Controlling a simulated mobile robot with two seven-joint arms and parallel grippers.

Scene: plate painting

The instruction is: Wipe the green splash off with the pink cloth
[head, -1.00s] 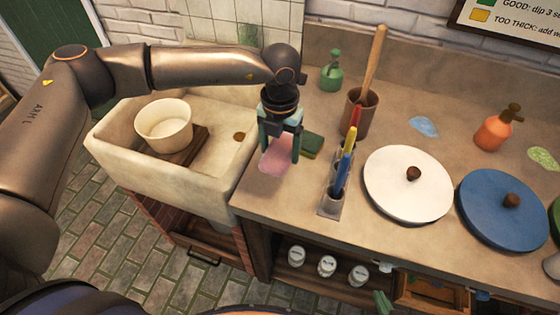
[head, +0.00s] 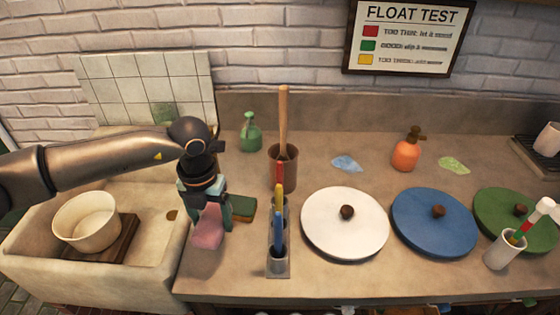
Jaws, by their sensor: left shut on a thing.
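My left gripper (head: 207,208) is shut on the pink cloth (head: 207,236), low at the counter's left end, right of the sink. Whether the cloth touches the counter is hard to tell. A yellow-green splash (head: 454,165) lies flat on the counter at the back right, far from the gripper. A faint green patch (head: 163,114) also shows on the white wall tiles behind the sink, partly above my left arm. A blue splash (head: 347,163) lies on the counter behind the white lid. My right gripper is not in view.
A green-and-brown sponge (head: 243,208) lies right beside the gripper. A brush holder (head: 278,266), a brown pot (head: 291,172), a green bottle (head: 250,133) and an orange bottle (head: 406,153) stand on the counter. White (head: 330,225), blue (head: 420,225) and green (head: 505,210) round lids fill the front.

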